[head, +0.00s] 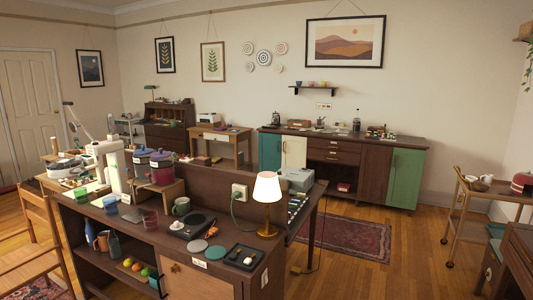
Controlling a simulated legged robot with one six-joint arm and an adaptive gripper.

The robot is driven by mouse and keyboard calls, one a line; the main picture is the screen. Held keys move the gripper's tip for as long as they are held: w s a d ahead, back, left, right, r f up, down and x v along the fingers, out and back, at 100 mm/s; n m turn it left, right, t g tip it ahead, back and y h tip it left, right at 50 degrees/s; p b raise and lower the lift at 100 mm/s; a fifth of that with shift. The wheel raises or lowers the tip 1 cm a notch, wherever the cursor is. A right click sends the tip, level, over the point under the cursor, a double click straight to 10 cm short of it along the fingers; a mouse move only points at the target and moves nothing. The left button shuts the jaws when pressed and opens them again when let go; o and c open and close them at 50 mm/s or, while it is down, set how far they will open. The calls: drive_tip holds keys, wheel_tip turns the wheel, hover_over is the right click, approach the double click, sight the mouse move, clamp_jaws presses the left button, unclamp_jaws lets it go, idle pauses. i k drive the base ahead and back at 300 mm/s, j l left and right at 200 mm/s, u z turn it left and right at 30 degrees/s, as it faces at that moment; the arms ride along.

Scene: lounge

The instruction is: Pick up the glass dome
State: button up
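I cannot make out a glass dome for certain in the head view; small items on the far furniture are too small to tell apart. Against the back wall stands a long sideboard (376,143) with several small things on top, including a dark bottle (356,116). My gripper is not in view.
A patterned rug (345,236) lies on open wooden floor between the near counter and the sideboard. A wooden trolley (467,220) stands at the right. A wooden chair (38,235) stands at the left.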

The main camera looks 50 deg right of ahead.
sight(340, 122)
drive_tip(key=i+l+z, duration=0.2)
drive_tip(key=l+z, duration=0.3)
drive_tip(key=l, duration=0.2)
drive_tip(key=i+l+z, duration=0.3)
drive_tip(key=l+z, duration=0.2)
drive_tip(key=i+l+z, duration=1.1)
drive_tip(key=i+z, duration=0.35)
drive_tip(key=i+l, duration=0.1)
drive_tip(key=i, duration=2.75)
drive_tip(key=i+l+u, duration=0.15)
drive_tip(key=i+u, duration=0.15)
drive_tip(key=i, duration=0.25)
drive_tip(key=i+l+u, duration=0.35)
drive_tip(key=i, duration=0.15)
drive_tip(key=i+l+u, duration=0.3)
drive_tip(key=i, duration=0.2)
drive_tip(key=i+j+z, duration=0.45)
drive_tip(key=i+j, duration=0.65)
